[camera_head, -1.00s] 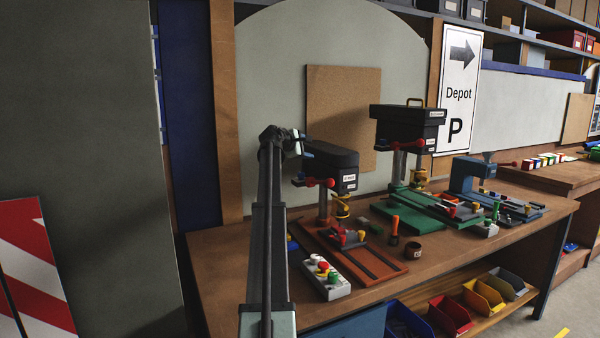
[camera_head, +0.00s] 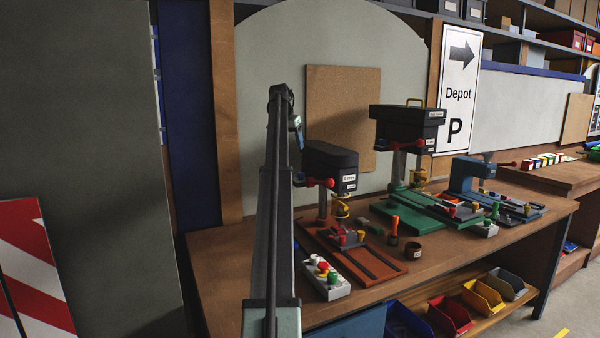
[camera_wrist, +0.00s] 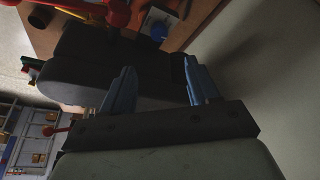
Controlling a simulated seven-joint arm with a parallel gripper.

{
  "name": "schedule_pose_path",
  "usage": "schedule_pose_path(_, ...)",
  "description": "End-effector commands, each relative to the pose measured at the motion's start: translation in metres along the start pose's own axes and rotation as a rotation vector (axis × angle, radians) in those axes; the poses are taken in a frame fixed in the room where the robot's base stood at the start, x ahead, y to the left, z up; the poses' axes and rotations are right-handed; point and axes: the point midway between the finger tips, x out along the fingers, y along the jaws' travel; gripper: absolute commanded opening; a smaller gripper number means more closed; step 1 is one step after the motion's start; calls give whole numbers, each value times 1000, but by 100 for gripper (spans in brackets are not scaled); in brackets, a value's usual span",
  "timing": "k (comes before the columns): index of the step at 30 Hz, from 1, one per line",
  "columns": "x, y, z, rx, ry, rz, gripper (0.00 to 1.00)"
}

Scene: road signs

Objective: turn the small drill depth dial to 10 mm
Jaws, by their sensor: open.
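The small drill (camera_head: 330,165) is the nearer drill press, with a dark head, pale labels, red-knobbed handle and yellow spring-like part over a reddish-brown base. My gripper (camera_head: 298,132) is up at the left of the drill head, seen edge-on and partly behind my arm. In the wrist view my gripper (camera_wrist: 160,74) shows two blue fingers spread wide with nothing held. A dark drill head (camera_wrist: 85,75) lies beyond and to the left of the fingers, with red knobs (camera_wrist: 118,12) at the top.
A larger green-based drill (camera_head: 405,150) stands to the right, with a blue machine (camera_head: 470,180) beyond it. A button box (camera_head: 326,277) sits at the table's front. An orange-handled tool (camera_head: 394,230) and a brown cup (camera_head: 413,250) stand between the drills. A board (camera_head: 342,105) is behind.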

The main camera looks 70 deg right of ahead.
Motion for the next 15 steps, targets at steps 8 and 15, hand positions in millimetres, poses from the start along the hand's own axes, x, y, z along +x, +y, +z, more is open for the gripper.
schedule_pose_path(8,4,1,1,138,-4,4,60)
schedule_pose_path(15,33,1,2,139,-5,5,60)
